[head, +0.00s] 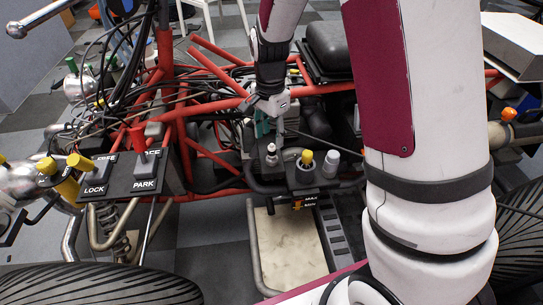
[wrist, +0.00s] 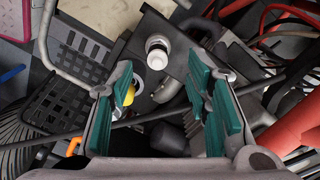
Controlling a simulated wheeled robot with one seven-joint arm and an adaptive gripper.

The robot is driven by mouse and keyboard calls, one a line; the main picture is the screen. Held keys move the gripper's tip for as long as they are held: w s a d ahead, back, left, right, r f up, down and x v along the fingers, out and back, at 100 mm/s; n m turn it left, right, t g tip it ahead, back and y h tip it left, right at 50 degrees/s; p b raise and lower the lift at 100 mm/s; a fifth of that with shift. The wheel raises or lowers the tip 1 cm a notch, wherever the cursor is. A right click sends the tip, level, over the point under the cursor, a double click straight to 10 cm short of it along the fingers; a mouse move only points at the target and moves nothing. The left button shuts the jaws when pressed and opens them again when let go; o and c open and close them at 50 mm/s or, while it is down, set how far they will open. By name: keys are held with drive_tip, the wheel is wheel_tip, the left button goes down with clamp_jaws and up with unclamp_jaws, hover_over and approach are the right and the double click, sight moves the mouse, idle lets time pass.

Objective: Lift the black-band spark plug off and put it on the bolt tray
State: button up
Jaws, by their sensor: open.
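A small pale spark plug with a dark band (head: 271,155) stands upright at the left end of a black bracket (head: 303,180). In the wrist view its round white top (wrist: 157,52) shows ahead, between the fingertip lines. My gripper (head: 264,127) is open and empty, just behind and above the plug in the head view, apart from it. Its teal finger pads also show in the wrist view (wrist: 160,85). No part is clearly identifiable as the bolt tray.
A yellow-topped part (head: 306,157) and a silver-white cylinder (head: 331,161) stand close right of the plug. Red frame tubes (head: 205,155) and cables crowd the left. A lever panel (head: 122,175) is further left. A beige plate (head: 288,245) and black slotted strip (head: 334,235) lie below.

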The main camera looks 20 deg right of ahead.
sight(272, 147)
drive_tip(key=shift+s+d+f+b, duration=0.1)
drive_tip(key=shift+f+b, duration=0.75)
drive_tip(key=shift+f, duration=0.65)
drive_tip(key=shift+d+f+b, duration=0.1)
drive_tip(key=shift+f+b, duration=0.75)
drive_tip(key=shift+f, duration=0.6)
clamp_jaws()
